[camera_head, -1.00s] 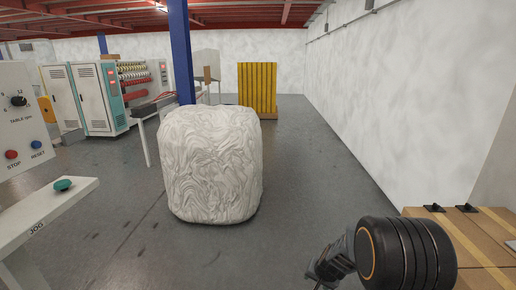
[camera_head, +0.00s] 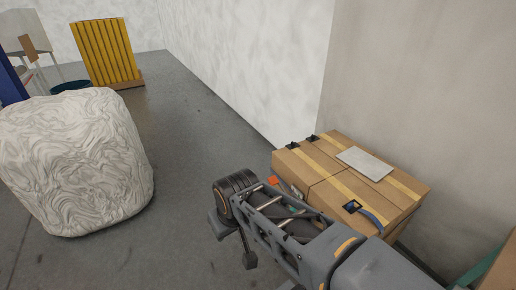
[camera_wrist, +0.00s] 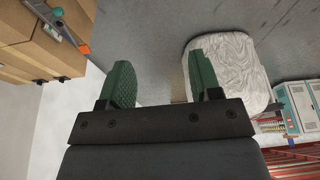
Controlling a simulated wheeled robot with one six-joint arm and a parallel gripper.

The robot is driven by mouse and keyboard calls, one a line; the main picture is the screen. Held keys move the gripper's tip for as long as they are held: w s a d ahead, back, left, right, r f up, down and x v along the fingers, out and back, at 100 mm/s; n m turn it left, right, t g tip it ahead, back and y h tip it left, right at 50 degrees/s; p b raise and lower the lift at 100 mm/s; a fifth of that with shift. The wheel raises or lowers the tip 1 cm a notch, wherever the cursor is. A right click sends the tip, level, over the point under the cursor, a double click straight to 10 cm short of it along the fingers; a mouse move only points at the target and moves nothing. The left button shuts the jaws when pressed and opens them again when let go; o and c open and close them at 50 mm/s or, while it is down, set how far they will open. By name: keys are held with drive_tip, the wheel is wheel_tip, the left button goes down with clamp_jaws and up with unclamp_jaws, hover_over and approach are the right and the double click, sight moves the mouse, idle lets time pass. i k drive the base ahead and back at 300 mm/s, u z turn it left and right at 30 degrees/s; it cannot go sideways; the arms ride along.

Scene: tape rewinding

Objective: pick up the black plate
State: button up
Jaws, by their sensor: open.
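I cannot make out a black plate with certainty in either view. Small black pieces (camera_head: 292,146) and (camera_head: 313,138) sit at the far edge of a cardboard box top; their shape is too small to tell. Another small black piece (camera_head: 352,206) is at the box's near side, by a blue curved strip. My gripper (camera_wrist: 163,78) shows in the wrist view with its two green fingers apart and nothing between them. In the head view my arm reaches up beside the box's left side, and my fingers cannot be made out there.
The cardboard box (camera_head: 318,178) with yellow tape carries a pale flat sheet (camera_head: 366,163). A wall stands behind it. A large white wrapped bale (camera_head: 75,165) is at left, and a yellow slatted stack (camera_head: 103,52) is farther back. Grey floor between bale and wall is clear.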

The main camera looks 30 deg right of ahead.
sight(349, 207)
drive_tip(key=z, duration=1.75)
drive_tip(key=k, duration=0.95)
drive_tip(key=z, duration=0.3)
drive_tip(key=i, duration=1.35)
drive_tip(key=u, duration=0.5)
